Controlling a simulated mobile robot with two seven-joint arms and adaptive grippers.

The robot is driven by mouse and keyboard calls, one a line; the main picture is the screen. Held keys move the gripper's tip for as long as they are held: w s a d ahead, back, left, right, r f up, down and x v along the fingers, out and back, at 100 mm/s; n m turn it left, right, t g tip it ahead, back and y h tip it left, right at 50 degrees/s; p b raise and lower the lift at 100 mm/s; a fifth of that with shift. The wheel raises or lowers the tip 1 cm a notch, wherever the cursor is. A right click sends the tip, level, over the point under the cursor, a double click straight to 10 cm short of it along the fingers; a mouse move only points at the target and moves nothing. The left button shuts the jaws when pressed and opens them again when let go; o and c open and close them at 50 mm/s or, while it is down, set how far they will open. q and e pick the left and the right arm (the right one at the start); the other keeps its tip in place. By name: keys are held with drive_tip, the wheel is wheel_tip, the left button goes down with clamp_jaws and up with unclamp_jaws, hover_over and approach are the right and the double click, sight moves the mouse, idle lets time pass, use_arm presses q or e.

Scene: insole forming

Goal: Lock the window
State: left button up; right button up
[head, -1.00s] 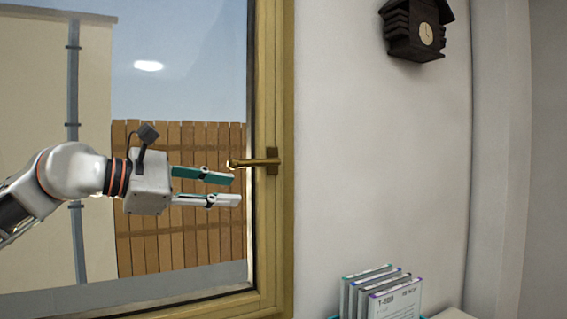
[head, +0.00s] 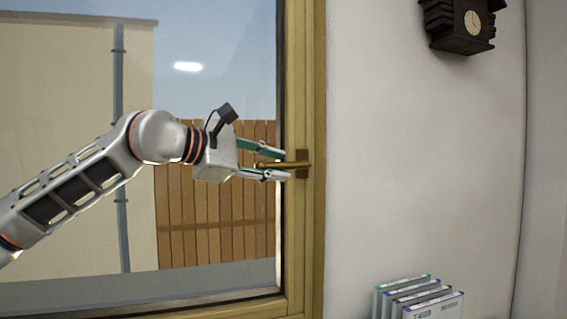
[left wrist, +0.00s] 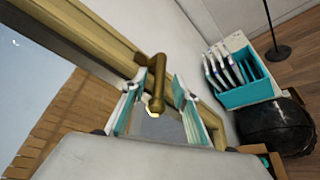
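The window's brass handle (head: 284,165) lies horizontal in the head view, reaching left from its plate on the yellowish wooden window frame (head: 315,220). My left gripper (head: 286,166) is open, with one finger above the handle and one below it. In the left wrist view the handle (left wrist: 157,85) shows between the two spread teal-and-white fingers of the gripper (left wrist: 166,84). I cannot tell whether either finger touches it. My right gripper is in neither view.
A dark cuckoo clock (head: 460,22) hangs on the white wall to the right. Several upright cases (head: 420,300) stand below it; the left wrist view shows a teal holder (left wrist: 247,92) there. A black rounded object (left wrist: 275,127) is nearby. The wall beside the handle is clear.

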use_arm(q)
drive_tip(key=shift+x, duration=1.25)
clamp_jaws()
drive_tip(key=shift+a+f, duration=0.1)
